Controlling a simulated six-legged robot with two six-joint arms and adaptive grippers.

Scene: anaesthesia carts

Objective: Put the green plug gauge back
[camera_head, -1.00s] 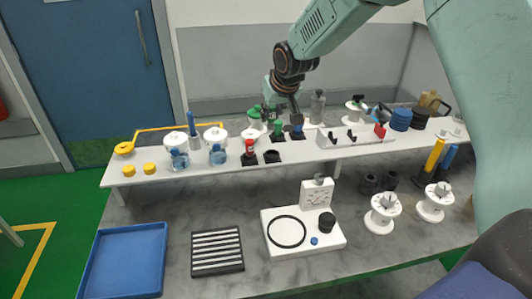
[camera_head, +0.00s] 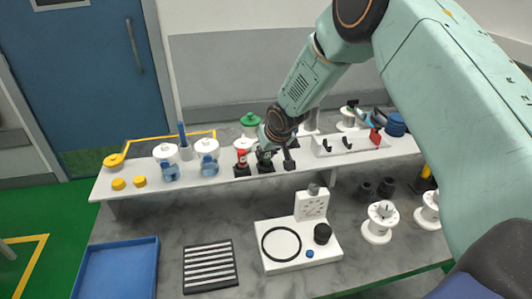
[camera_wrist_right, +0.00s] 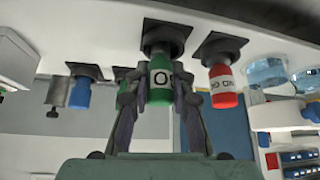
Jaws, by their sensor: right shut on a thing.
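The green plug gauge (camera_wrist_right: 158,82) shows in the right wrist view, with a white label marked with a dark "O". My right gripper (camera_wrist_right: 158,98) is shut on it, one finger on each side. In the head view my right gripper (camera_head: 268,153) is low over the shelf and mostly hides the gauge. A red gauge (camera_head: 242,160) stands in the neighbouring black holder; it also shows in the wrist view (camera_wrist_right: 222,84). My left gripper is not in view.
In the wrist view, a blue piece (camera_wrist_right: 79,93) and another green piece (camera_wrist_right: 122,74) stand in black holders nearby. Blue-and-clear items (camera_head: 209,165) and white jars stand left on the shelf (camera_head: 150,185). A white rack (camera_head: 350,143) is to the right.

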